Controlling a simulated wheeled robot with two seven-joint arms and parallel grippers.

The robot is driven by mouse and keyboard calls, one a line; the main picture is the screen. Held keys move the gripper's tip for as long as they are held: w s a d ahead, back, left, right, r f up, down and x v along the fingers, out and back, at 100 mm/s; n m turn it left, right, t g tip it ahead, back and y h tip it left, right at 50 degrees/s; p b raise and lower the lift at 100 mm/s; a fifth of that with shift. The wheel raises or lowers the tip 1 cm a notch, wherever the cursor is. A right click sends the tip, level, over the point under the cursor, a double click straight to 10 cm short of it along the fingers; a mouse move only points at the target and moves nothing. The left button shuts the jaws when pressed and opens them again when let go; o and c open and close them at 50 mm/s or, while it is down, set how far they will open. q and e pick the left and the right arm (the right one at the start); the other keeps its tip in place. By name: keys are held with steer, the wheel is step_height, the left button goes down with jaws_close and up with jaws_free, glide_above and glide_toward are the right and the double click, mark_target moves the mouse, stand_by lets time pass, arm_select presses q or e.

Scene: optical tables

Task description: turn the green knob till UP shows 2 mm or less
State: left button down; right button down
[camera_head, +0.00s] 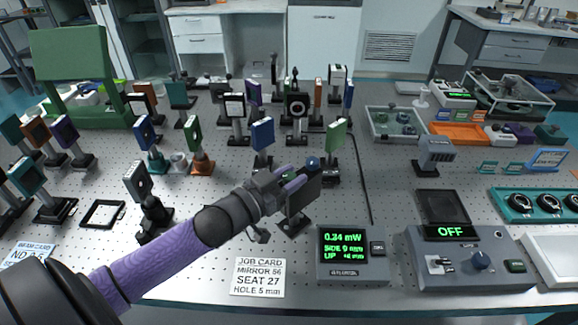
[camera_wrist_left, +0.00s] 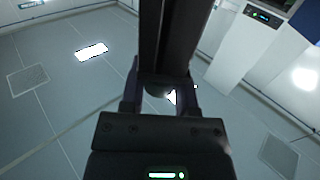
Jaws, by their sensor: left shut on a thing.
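My left gripper (camera_head: 295,178) reaches in from the left, its purple fingers shut at the dark mirror mount (camera_head: 308,189). A bit of green shows between the fingers; I take it as the green knob, mostly hidden by them. A blue knob (camera_head: 313,162) stands on top of the mount, just beyond the fingertips. The meter display (camera_head: 343,243) reads 0.24 mW and SIDE 0 mm; its UP line is too small to read surely, perhaps +6 mm. In the left wrist view the fingers (camera_wrist_left: 160,90) close around a dark part; no knob colour shows there. My right gripper is out of view.
A job card (camera_head: 260,277) lies at the front edge. A grey box (camera_head: 470,260) showing OFF stands right of the meter. Several posts with optics, including a blue plate (camera_head: 262,134) and a green plate (camera_head: 336,136), stand close behind the mount.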

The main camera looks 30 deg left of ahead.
arm_select(q)
steer(key=n+y+p, duration=0.1)
steer(key=y, duration=0.1)
steer(key=n+y+p, duration=0.1)
steer(key=shift+r+t+y, duration=0.2)
steer(key=shift+t+y, duration=0.1)
steer(key=shift+y, duration=0.1)
steer(key=shift+f+n+y+p, duration=0.2)
steer(key=shift+n+y+p, duration=0.65)
steer(key=shift+n+y, duration=0.95)
steer(key=shift+y, duration=0.5)
steer(key=shift+c, duration=1.8)
jaws_free()
steer(key=p+v, duration=0.1)
steer(key=v, duration=0.9)
steer(key=shift+r, duration=0.2)
